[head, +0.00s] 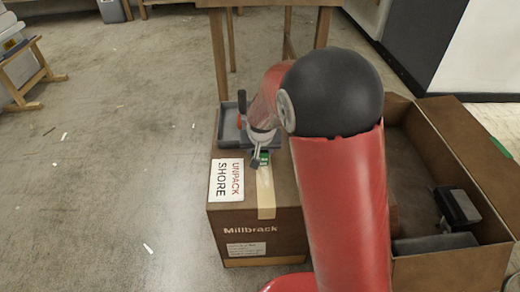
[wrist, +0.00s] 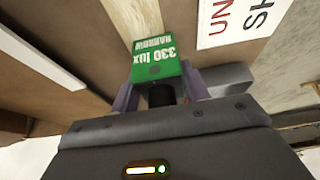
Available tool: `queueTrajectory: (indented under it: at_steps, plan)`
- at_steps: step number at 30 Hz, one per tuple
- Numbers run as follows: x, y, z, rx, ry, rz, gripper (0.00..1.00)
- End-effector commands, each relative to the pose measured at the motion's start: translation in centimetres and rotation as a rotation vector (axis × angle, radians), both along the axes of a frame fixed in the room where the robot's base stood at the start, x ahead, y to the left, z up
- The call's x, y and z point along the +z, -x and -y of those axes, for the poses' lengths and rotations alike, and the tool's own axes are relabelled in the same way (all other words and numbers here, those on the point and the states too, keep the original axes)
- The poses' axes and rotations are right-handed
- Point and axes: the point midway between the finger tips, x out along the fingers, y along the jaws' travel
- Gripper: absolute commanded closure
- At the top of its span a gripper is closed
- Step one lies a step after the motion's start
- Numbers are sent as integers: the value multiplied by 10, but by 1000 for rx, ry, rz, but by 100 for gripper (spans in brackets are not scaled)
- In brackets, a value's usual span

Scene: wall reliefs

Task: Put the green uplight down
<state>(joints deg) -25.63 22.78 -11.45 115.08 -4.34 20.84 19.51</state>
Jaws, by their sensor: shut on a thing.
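In the head view, a bit of the green uplight (head: 264,155) shows at my gripper (head: 257,162), over the top of the closed brown Millbrack box (head: 230,215). I cannot tell whether the uplight touches the box top. My arm hides part of the box.
A white "UNPACK SHORE" label (head: 227,180) and a tape strip (head: 266,195) are on the box top. A grey tray (head: 229,135) lies at its back left. An open brown box (head: 480,160) at right holds a dark device (head: 458,206). A wooden table (head: 218,50) stands behind.

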Motion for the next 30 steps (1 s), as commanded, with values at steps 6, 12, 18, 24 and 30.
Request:
queueTrajectory:
  at_steps: [6,12,18,24,30]
  plan:
    - [-2,0,0,0,0,0,33]
    - [-1,0,0,0,0,0,33]
    - [7,1,0,0,-1,2,33]
    - [43,16,0,2,-1,5,33]
    - [82,32,0,1,-2,4,33]
